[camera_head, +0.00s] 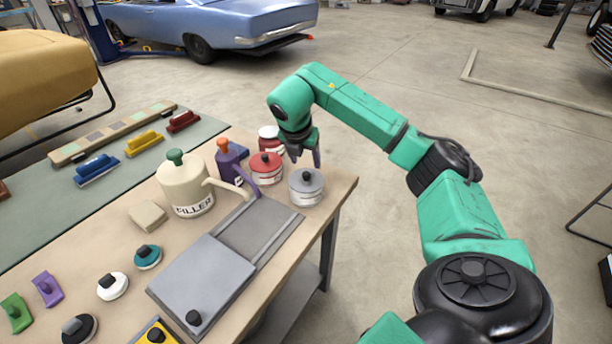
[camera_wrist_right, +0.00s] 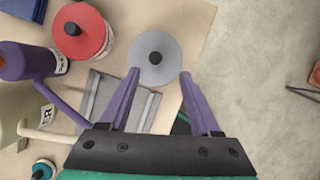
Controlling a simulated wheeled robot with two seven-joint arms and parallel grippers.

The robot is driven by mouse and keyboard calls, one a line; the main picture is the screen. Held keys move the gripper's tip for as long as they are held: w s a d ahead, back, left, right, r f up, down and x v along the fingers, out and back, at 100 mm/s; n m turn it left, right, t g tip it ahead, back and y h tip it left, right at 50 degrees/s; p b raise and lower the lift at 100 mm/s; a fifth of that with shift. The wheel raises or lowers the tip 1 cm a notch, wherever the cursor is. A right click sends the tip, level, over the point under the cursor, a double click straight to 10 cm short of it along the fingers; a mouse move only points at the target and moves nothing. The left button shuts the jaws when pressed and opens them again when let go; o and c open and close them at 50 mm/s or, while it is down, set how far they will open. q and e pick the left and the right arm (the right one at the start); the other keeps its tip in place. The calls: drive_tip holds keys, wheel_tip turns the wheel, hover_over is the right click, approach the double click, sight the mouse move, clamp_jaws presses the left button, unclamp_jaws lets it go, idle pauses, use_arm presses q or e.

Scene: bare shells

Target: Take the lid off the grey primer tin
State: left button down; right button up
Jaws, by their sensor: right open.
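The grey primer tin (camera_head: 306,189) stands near the right back corner of the table, with its grey lid on and a black knob at the lid's centre. In the right wrist view the grey lid (camera_wrist_right: 153,58) lies just beyond my fingertips, its knob clear of them. My right gripper (camera_head: 304,157) is open and empty, above and behind the tin in the head view; its purple fingers also show in the right wrist view (camera_wrist_right: 159,75). My left gripper is not in view.
A purple spouted bottle (camera_head: 231,163) and a cream filler can (camera_head: 185,188) stand further left. A grey tray (camera_head: 208,279) lies in front. The table edge is close on the right.

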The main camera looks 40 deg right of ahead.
sight(306, 174)
drive_tip(key=f, duration=0.1)
drive_tip(key=w+f, duration=0.1)
drive_tip(key=shift+w+d+f+p, duration=0.2)
drive_tip(key=shift+d+f+p, duration=0.1)
drive_tip(key=shift+d+p, duration=0.1)
drive_tip(key=x, duration=0.1)
drive_tip(key=p+x, duration=0.1)
drive_tip(key=x, duration=0.1)
drive_tip(key=p+x, duration=0.1)
drive_tip(key=shift+a+f, duration=0.25)
drive_tip(key=shift+d+f, duration=0.1)
drive_tip(key=shift+f, duration=0.1)
drive_tip(key=shift+c, duration=0.6)
clamp_jaws()
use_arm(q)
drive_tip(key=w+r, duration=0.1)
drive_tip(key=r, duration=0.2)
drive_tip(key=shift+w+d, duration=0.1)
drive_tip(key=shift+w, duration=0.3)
